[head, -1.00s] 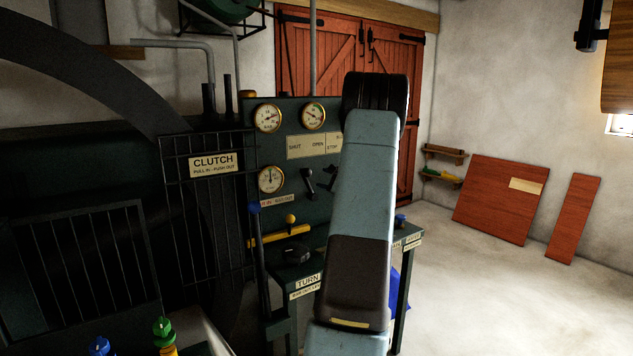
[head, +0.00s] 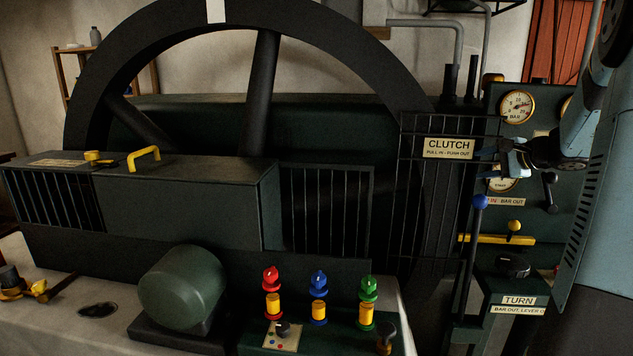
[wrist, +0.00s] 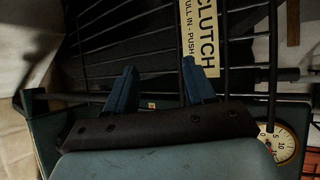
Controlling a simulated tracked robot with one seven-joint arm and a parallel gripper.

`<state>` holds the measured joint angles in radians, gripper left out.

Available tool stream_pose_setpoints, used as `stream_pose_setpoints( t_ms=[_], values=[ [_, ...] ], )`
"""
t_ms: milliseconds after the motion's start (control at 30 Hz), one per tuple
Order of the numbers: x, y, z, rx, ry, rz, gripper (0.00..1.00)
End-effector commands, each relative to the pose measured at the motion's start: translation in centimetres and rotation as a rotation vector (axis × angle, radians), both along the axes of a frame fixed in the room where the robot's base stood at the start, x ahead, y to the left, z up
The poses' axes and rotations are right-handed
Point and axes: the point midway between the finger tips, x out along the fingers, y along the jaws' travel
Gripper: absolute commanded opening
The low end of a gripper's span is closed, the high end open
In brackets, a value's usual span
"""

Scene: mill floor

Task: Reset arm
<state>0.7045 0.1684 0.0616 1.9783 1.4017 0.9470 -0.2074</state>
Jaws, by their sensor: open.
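My gripper (head: 497,158) is at the right of the head view, in front of the gauge panel (head: 537,180) and just right of the CLUTCH sign (head: 448,148). In the wrist view its two blue fingers (wrist: 160,85) stand apart with nothing between them. The CLUTCH sign (wrist: 204,40) and the dark bars of the guard (wrist: 150,45) show beyond the fingers. My arm comes down along the right edge of the head view and hides part of the panel. I cannot tell how far the fingertips are from the guard.
A large dark flywheel (head: 268,60) stands behind a long machine housing (head: 190,200). Red, blue and green knobs (head: 319,285) stand at the front. A blue-topped lever (head: 478,202) and a yellow bar (head: 490,239) are below my gripper. A TURN sign (head: 518,300) is at lower right.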

Motion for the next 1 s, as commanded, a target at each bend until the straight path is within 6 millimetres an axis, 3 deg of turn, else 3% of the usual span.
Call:
stream_pose_setpoints(
  t_ms=[33,200,500,700,1000],
  values=[
    [-0.9,2.6,0.7,-0.043,0.014,0.051,0.54],
    [-4.8,9.7,1.4,-0.192,0.072,0.208,0.54],
    [-13.4,18.8,1.6,-0.478,0.147,0.457,0.54],
    [-19.6,22.4,1.1,-0.683,0.174,0.597,0.54],
    [-28.4,24.3,-0.1,-1.004,0.18,0.761,0.54]
  ],
)
